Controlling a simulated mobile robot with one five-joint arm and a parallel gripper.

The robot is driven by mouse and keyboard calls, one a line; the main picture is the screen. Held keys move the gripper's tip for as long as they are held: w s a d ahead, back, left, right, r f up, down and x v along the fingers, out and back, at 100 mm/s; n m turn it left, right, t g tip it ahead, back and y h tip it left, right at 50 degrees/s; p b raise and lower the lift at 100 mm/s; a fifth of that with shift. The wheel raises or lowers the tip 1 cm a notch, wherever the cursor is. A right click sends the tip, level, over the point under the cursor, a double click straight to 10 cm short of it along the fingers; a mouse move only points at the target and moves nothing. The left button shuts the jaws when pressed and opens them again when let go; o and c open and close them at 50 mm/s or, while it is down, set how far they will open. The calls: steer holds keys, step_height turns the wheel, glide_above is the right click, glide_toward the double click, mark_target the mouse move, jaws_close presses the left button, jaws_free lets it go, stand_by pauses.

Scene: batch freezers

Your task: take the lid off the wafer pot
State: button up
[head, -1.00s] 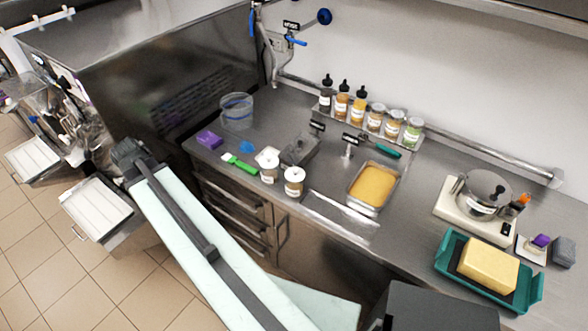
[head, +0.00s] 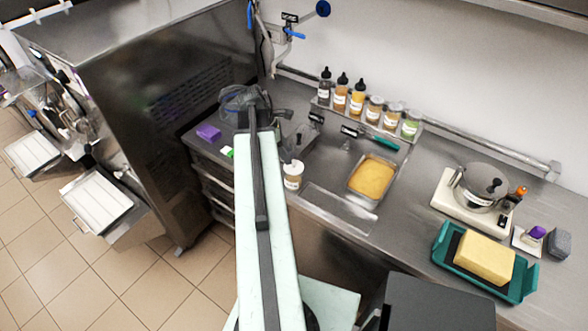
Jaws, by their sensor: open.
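One small pot (head: 293,176) with a white label and pale top stands upright near the counter's front edge, just right of my arm. A similar labelled pot, seen beside it earlier, is now hidden behind my arm. I cannot read which of them is the wafer pot. My gripper (head: 262,108) is at the far end of my arm, over the counter's left part, behind and left of the visible pot. It is open, with nothing seen in it; its fingertips are hard to make out.
A clear bucket (head: 236,100) is partly covered by my gripper. A purple block (head: 208,132) lies left. A tray of yellow food (head: 372,178), a rack of bottles (head: 357,101) and a lidded steel pot (head: 482,186) stand right. A tall steel machine (head: 160,120) rises at left.

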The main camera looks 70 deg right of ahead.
mark_target(294, 165)
steer(key=b+x, duration=0.4)
steer(key=x, duration=0.1)
steer(key=shift+d+f+b, duration=0.15)
steer(key=shift+d+b, duration=0.05)
steer(key=shift+b, duration=0.2)
steer(key=shift+r, duration=0.2)
jaws_close()
